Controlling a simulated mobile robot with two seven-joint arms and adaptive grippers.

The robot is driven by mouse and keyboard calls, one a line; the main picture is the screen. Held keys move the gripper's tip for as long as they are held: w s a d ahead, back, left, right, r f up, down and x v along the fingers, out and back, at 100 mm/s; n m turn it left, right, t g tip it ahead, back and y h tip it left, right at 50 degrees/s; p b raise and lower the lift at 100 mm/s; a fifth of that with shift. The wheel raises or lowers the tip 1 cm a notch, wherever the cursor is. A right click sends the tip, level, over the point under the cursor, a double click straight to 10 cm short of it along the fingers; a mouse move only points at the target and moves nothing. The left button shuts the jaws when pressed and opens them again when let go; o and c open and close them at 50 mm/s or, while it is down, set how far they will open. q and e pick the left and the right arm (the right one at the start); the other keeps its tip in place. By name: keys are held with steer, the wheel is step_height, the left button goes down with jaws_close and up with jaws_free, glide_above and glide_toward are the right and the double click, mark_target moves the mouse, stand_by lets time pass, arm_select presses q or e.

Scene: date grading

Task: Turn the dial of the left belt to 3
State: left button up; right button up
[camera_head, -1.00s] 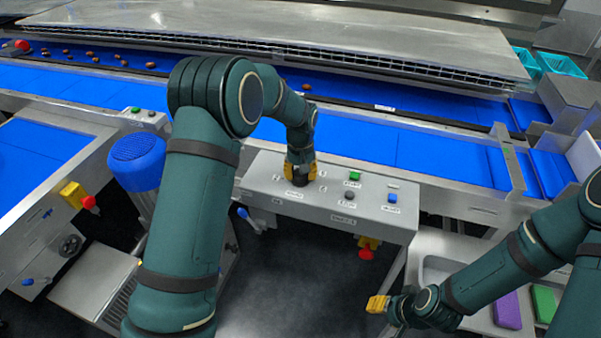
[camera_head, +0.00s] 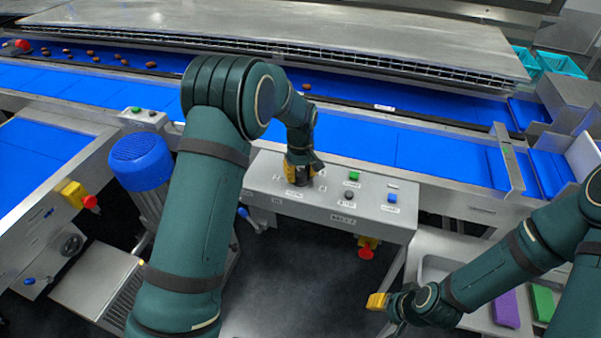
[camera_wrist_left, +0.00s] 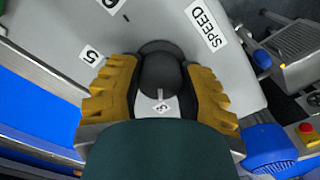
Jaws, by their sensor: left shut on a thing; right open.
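The dial (camera_wrist_left: 160,72) is a dark round knob on a grey control box (camera_head: 262,178) in front of the belt. My left gripper (camera_head: 300,172) comes down on it from above, its yellow fingers shut on the knob's two sides in the left wrist view. Around the dial are a "SPEED" label (camera_wrist_left: 207,25), a "5" label (camera_wrist_left: 91,55) and a small label between the fingers (camera_wrist_left: 162,107) that looks like a 3. In the head view the dial is mostly hidden by the gripper, and its pointer cannot be made out. My right gripper (camera_head: 377,301) is open and empty at lower right.
The box also carries a green button (camera_head: 354,176), a blue button (camera_head: 392,198) and a dark round knob (camera_head: 349,195). A red emergency button (camera_head: 366,253) hangs below it. A blue motor (camera_head: 140,160) stands left of my left arm. Dates lie on the rear blue belt (camera_head: 420,100).

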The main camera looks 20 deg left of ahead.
mark_target(301, 172)
arm_select(q)
steer(key=o, duration=1.2)
step_height(301, 172, up, 12)
